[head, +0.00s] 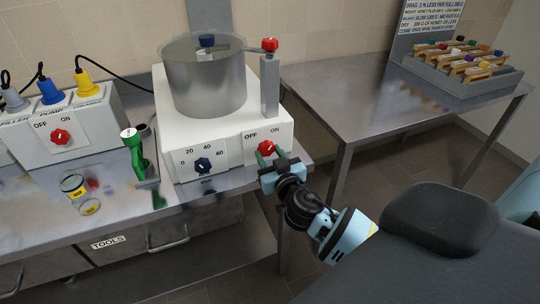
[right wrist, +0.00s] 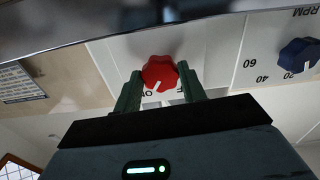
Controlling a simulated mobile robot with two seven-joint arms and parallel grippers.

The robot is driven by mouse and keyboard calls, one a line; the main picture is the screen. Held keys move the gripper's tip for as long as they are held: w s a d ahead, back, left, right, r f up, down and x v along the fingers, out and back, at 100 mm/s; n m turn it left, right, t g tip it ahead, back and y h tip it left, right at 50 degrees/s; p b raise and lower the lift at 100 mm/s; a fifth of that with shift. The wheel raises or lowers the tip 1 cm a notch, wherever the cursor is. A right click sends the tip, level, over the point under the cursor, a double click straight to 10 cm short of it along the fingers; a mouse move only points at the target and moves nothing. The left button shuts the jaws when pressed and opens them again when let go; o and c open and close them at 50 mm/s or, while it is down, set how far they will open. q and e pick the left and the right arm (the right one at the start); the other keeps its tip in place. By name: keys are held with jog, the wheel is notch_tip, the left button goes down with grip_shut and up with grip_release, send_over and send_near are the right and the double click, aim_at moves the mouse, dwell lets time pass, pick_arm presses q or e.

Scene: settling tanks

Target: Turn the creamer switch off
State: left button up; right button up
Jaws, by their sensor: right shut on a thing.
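A white machine (head: 225,125) with a metal bowl stands on the steel bench. Its red switch knob (head: 265,148) is at the front right, under OFF and ON labels. My right gripper (head: 267,157) is at this knob from the front. In the right wrist view the red knob (right wrist: 160,71) sits between my two green fingers, which are shut on it. Its white pointer mark is tilted towards the label at the lower left, which looks like ON; the labels are partly covered. My left gripper is not in view.
A plug box (head: 62,131) at the left has its own red OFF/ON knob; its yellow plug (head: 86,84) is marked CREAMER. A blue dial (head: 203,165) is left of the gripped knob. A second table (head: 340,88) is right.

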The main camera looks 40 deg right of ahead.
jog(key=n, duration=0.3)
jog(key=shift+d+r+n+p, duration=0.1)
jog(key=shift+n+p, duration=0.2)
jog(key=shift+n, duration=0.1)
jog(key=n, duration=0.2)
jog(key=shift+n, duration=0.4)
jog(key=n+p, duration=0.1)
jog(key=n, duration=0.3)
jog(key=shift+d+r, duration=0.1)
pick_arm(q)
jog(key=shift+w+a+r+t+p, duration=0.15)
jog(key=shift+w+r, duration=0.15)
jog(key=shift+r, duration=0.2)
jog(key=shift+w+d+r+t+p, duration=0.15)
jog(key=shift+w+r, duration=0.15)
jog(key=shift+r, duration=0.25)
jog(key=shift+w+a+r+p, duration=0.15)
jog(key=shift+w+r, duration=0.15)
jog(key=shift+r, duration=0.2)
pick_arm(e)
jog(key=shift+n, duration=1.6)
jog(key=o, duration=1)
